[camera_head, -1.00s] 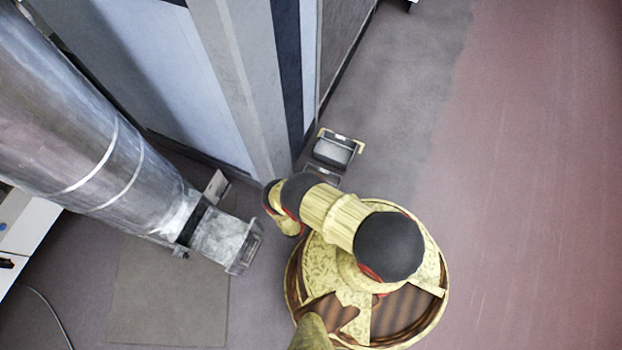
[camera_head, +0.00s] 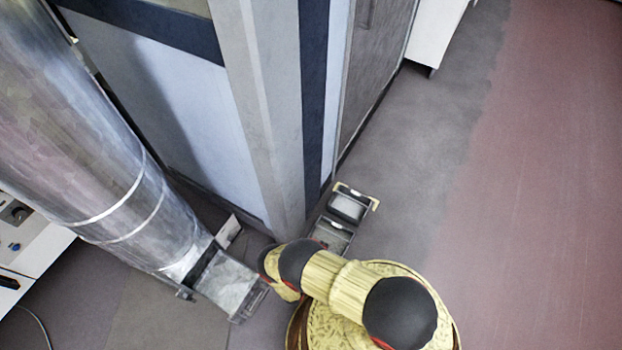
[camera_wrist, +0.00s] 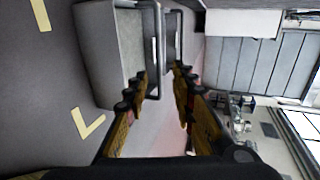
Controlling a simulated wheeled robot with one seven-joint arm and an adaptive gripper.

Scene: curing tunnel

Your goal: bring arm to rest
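My arm (camera_head: 335,285) is yellow and black and sits folded low over my round base in the head view, at the bottom middle. In the wrist view my gripper (camera_wrist: 160,85) shows two jointed yellow and black fingers, spread apart with nothing held between them. In the head view the fingertips cannot be made out.
A blue-grey cabinet corner (camera_head: 275,150) stands just beyond my arm. Two small handled trays (camera_head: 348,205) (camera_head: 331,236) lie at its foot. A large metal duct (camera_head: 110,190) slants down at left. The floor at right (camera_head: 540,180) is clear.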

